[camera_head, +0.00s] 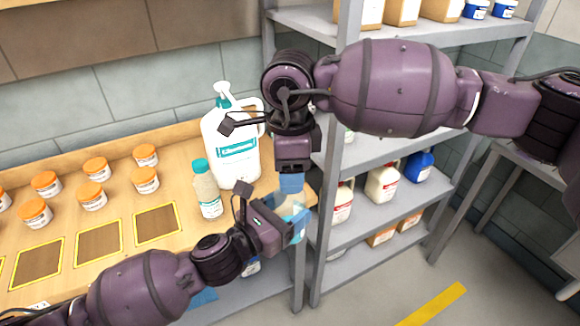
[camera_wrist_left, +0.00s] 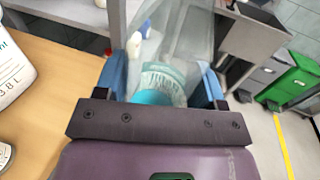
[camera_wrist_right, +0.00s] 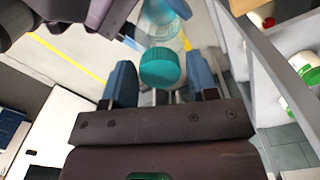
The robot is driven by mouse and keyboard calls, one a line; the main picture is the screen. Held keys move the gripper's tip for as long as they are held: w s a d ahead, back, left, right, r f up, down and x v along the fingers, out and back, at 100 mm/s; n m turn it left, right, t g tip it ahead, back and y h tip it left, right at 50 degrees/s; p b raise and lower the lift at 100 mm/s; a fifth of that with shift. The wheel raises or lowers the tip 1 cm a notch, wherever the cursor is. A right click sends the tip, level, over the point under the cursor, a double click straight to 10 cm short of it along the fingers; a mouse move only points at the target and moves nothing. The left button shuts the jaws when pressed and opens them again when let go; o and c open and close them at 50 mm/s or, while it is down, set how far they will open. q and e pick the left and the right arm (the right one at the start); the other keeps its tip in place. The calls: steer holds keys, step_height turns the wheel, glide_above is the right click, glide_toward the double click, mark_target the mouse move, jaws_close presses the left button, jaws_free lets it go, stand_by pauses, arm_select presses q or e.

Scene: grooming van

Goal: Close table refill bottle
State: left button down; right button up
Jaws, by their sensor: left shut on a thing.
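The clear refill bottle (camera_head: 291,203) is held off the table's right end, with teal showing in it. My left gripper (camera_head: 297,222) is shut around it from below left. The bottle fills the space between its fingers in the left wrist view (camera_wrist_left: 178,45). My right gripper (camera_head: 291,184) points down just above the bottle. In the right wrist view a ribbed teal cap (camera_wrist_right: 160,67) sits between its fingers, with narrow gaps at both sides. The bottle (camera_wrist_right: 160,22) shows beyond the cap. Whether the cap is seated on the neck cannot be told.
A white pump jug (camera_head: 232,145) and a small teal-capped bottle (camera_head: 206,190) stand on the wooden table (camera_head: 180,175). Several orange-lidded jars and yellow-edged squares are to the left. A grey shelf rack (camera_head: 390,190) with jugs stands close at right, behind my right arm.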

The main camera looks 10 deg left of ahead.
steer(key=c, duration=0.8)
steer(key=shift+o, duration=0.2)
steer(key=o, duration=1.1)
step_height(320, 180, up, 12)
